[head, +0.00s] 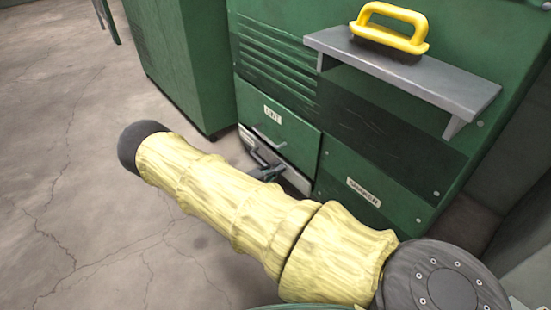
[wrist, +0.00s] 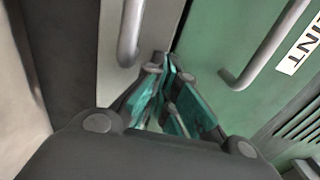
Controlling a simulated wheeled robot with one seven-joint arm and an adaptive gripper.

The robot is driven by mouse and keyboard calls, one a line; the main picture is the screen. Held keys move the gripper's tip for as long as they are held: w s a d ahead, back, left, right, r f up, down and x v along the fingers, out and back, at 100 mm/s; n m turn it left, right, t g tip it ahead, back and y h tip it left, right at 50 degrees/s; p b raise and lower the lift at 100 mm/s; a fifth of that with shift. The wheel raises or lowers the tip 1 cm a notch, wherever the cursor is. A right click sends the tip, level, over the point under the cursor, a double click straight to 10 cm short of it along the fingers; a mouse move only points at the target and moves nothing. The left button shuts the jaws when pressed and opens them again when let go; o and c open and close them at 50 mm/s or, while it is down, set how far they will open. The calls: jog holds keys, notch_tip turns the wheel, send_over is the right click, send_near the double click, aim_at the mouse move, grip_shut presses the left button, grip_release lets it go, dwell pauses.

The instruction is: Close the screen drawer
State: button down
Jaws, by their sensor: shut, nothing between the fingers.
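A pale grey drawer front (head: 287,170) sits low in the green machine, below a green drawer marked LINT (head: 295,133). In the wrist view the shut, empty fingers (wrist: 165,68) point at the seam between the pale front (wrist: 110,70) and the green drawer (wrist: 220,45). The pale drawer's bar handle (wrist: 131,32) is just left of the fingertips. I cannot tell whether they touch the front.
A grey shelf (head: 405,75) with a yellow handle-shaped object (head: 390,42) juts out above the drawers. A labelled green panel (head: 370,185) is to the right. Another green cabinet (head: 180,60) stands at the left. The cracked floor (head: 60,180) is clear at left.

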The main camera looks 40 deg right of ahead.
jog(key=a+p, duration=0.4)
jog(key=a, duration=0.9)
jog(key=y+p, duration=0.2)
jog(key=y, duration=0.2)
send_near(271, 153)
jog(key=shift+h, duration=0.3)
jog(key=b+x, duration=0.2)
jog(key=f+b+x, duration=0.1)
jog(key=b+x, duration=0.2)
jog(key=shift+f, duration=0.25)
jog(key=shift+d+b, duration=0.3)
jog(key=shift+d, duration=0.3)
jog(key=shift+d+r, duration=0.1)
jog(key=shift+d, duration=0.05)
jog(key=shift+d, duration=0.1)
